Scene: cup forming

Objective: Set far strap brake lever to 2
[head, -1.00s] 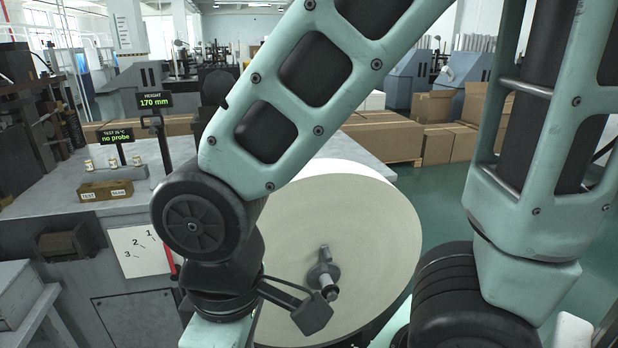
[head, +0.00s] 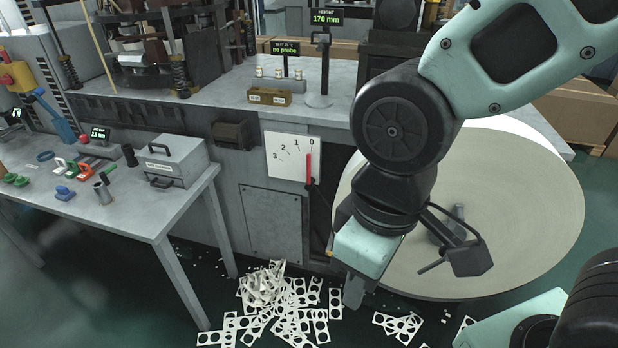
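A large pale paper roll (head: 530,220) stands behind my arm on the right. A work table (head: 150,215) with a grey box (head: 170,160) and small tools is on the left. Punched scrap strips (head: 275,300) litter the floor below the dial. A height display (head: 326,17) reads 170 mm.

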